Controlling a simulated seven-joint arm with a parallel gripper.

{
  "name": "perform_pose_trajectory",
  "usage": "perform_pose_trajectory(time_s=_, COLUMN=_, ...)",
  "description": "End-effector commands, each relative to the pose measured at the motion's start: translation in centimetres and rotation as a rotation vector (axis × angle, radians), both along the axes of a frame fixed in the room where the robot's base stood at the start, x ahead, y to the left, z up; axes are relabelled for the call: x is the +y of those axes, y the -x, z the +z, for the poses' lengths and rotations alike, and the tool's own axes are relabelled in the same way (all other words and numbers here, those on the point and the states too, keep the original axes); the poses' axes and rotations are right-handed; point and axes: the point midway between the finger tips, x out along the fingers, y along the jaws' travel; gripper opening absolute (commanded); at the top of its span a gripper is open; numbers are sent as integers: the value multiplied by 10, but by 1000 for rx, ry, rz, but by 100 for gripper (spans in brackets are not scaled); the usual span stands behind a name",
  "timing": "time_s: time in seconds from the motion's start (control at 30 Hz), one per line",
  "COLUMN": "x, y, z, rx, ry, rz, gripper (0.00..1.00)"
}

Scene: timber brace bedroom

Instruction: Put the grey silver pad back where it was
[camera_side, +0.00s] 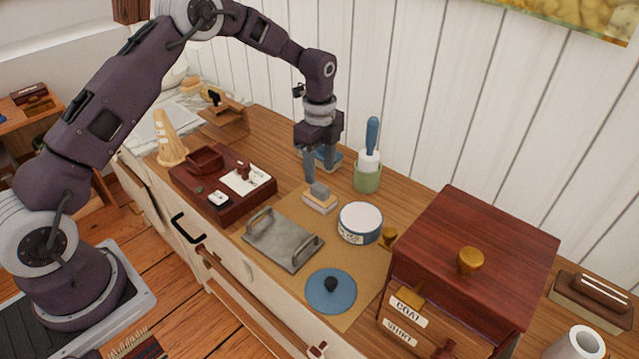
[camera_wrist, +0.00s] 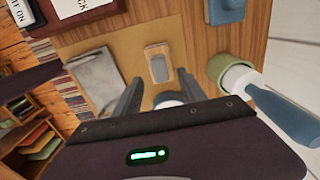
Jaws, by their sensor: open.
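A small grey pad (camera_side: 320,188) sits on a pale wooden block (camera_side: 319,203) on the tan mat (camera_side: 350,285). The grey pad also shows in the wrist view (camera_wrist: 159,68), just beyond my fingertips. My gripper (camera_side: 316,174) points down, open and empty, close above and behind the pad in the side view. In the wrist view my gripper (camera_wrist: 158,88) has its two fingers spread apart, with the pad between and ahead of them. A flat grey tray with two handles (camera_side: 283,240) lies on the mat; I cannot tell whether the pad's former place is marked.
A white round tin (camera_side: 360,222) and a blue lid (camera_side: 331,291) stand on the mat. A green cup with a blue-handled brush (camera_side: 368,170) is right of my gripper. A blue block (camera_side: 330,158) is behind it. A red-brown cabinet (camera_side: 480,250) stands at right, a desk box (camera_side: 220,190) at left.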

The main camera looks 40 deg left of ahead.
Motion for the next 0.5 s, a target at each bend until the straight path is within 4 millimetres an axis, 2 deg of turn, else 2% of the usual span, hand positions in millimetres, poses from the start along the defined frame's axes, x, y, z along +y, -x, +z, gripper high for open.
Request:
perform_pose_trajectory(time_s=0.1, x=0, y=0, z=30, rx=-3, ry=0, rz=0, gripper=49)
perform_pose_trajectory(time_s=0.2, x=0, y=-1, z=47, rx=-2, ry=-1, rz=0, gripper=49)
perform_pose_trajectory(time_s=0.3, x=0, y=0, z=55, rx=1, ry=0, rz=-1, gripper=49)
perform_pose_trajectory(time_s=0.5, x=0, y=1, z=60, rx=-1, ry=-1, rz=4, gripper=49)
